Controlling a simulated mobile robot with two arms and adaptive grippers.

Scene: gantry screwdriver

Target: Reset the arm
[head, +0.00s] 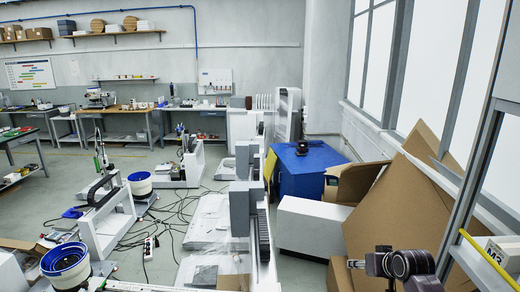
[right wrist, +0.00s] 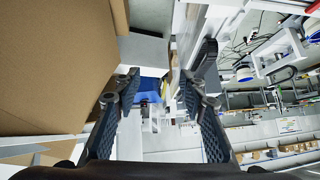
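My right arm (head: 405,265) shows at the lower right of the head view, beside a large brown cardboard sheet. Its fingers cannot be made out there. In the right wrist view my right gripper (right wrist: 166,88) has its two dark ribbed fingers spread wide apart, with nothing between them. The view past the fingers is tilted and looks across the room. My left gripper is not in view. A white gantry machine (head: 108,215) stands at the left of the head view, with a blue-rimmed white bowl (head: 65,262) in front of it.
Large cardboard (head: 400,205) leans close to my right arm and fills the left of the right wrist view (right wrist: 55,60). A white box (head: 310,228) and a blue cabinet (head: 305,170) stand ahead. Cables (head: 165,215) lie on the floor. A metal frame (head: 480,170) rises at the right.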

